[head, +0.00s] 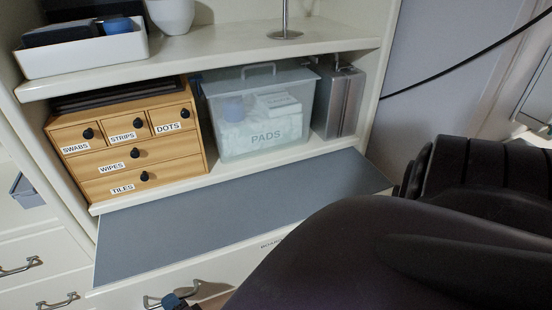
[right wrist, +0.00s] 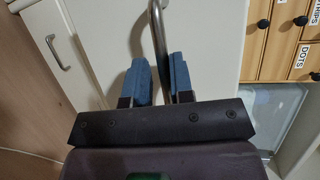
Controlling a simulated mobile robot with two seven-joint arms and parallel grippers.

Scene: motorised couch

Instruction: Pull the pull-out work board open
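The pull-out work board (head: 235,215) is a flat grey-blue panel sticking out from under the lower shelf. Its pale front carries a partly hidden BOARD label and a metal bar handle (head: 152,301) at the bottom of the head view. My right gripper (head: 180,299) is at this handle, mostly hidden by my dark arm. In the right wrist view its two blue fingers (right wrist: 159,78) stand either side of the handle bar (right wrist: 157,30), with little gap showing, and appear shut on it. My left gripper is not in view.
A wooden drawer box (head: 128,165) with labelled drawers, a clear PADS bin (head: 258,112) and a grey case (head: 340,103) stand on the shelf behind the board. A white tray (head: 85,55) is above. Drawers with handles (head: 22,267) are at the lower left. The board's top is bare.

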